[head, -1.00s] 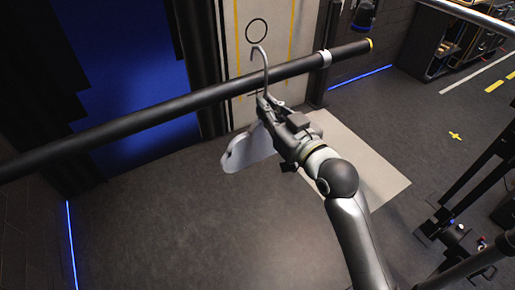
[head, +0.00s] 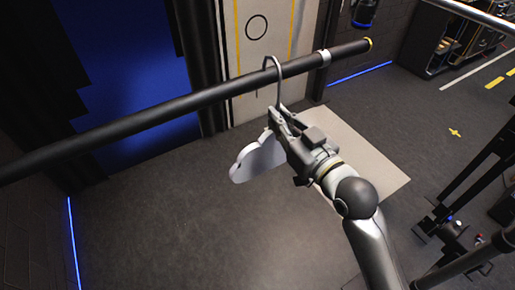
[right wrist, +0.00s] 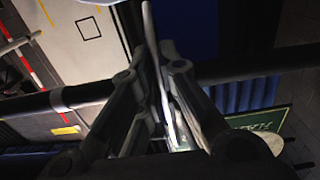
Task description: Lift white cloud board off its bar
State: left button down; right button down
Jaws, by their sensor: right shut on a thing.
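The white cloud board (head: 256,160) hangs below the bar, partly hidden behind my right gripper. My right gripper (head: 275,117) is shut near the lower end of the board's grey metal hook (head: 279,90). The hook's shank passes in front of the black bar (head: 180,107), and its curved top shows just above the bar. I cannot tell whether the hook touches the bar. In the right wrist view, a thin pale strip of the hook (right wrist: 152,30) runs between my fingers, and the bar (right wrist: 285,60) crosses beyond them. My left gripper is out of view.
The bar has a light ring (head: 325,58) near its right end. Behind it stands a pale panel with a black circle (head: 256,27). A pale mat (head: 375,172) lies on the dark floor. The floor left of my right arm is clear.

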jog(key=v, duration=0.9)
jog(key=shift+s+p, duration=0.15)
jog(key=shift+p, duration=0.15)
jog(key=shift+r, duration=0.1)
dwell(0.4)
